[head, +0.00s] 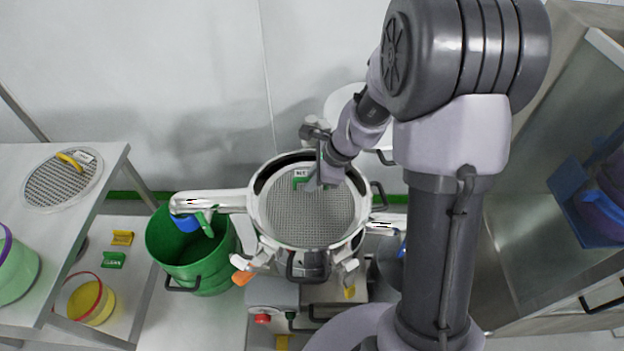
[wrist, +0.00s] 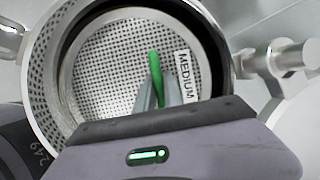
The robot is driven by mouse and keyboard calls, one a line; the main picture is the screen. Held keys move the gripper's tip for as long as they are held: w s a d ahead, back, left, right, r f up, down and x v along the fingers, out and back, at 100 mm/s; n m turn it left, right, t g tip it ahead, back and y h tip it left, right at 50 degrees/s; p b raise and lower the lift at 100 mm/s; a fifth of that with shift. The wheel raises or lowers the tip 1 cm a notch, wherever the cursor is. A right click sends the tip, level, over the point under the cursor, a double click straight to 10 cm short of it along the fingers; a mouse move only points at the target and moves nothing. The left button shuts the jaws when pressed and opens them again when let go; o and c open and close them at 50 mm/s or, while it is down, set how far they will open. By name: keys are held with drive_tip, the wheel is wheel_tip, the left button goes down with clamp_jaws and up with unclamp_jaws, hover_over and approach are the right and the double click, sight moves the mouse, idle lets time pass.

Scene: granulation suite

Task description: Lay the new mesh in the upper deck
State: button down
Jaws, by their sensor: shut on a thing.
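A round grey mesh (head: 318,216) with a green handle (head: 299,183) is within the round metal rim of the sieve deck (head: 258,215). In the wrist view the mesh (wrist: 100,58) carries a white label reading MEDIUM (wrist: 186,76). My gripper (head: 313,181) is above the mesh's far part. In the wrist view my gripper (wrist: 152,92) is shut on the upright green handle (wrist: 155,68). A dark gap shows between part of the mesh's edge and the deck wall (wrist: 42,75). I cannot tell whether the mesh rests on the deck's seat.
Another mesh (head: 50,188) with a yellow handle lies on the left table (head: 112,160). A green bin (head: 185,255) stands left of the sieve, under a metal spout (head: 215,203). Clamps (head: 350,270) ring the sieve. A steel cabinet (head: 545,250) stands at right.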

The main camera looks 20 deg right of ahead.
drive_tip(key=shift+f+b, duration=1)
drive_tip(key=shift+f, duration=0.2)
drive_tip(key=c, duration=1.4)
unclamp_jaws()
drive_tip(key=shift+s+r, duration=0.1)
drive_tip(key=shift+o, duration=0.2)
drive_tip(key=p+v, duration=0.7)
drive_tip(key=v, duration=1)
drive_tip(key=shift+r+p, duration=0.2)
drive_tip(key=shift+p, duration=0.1)
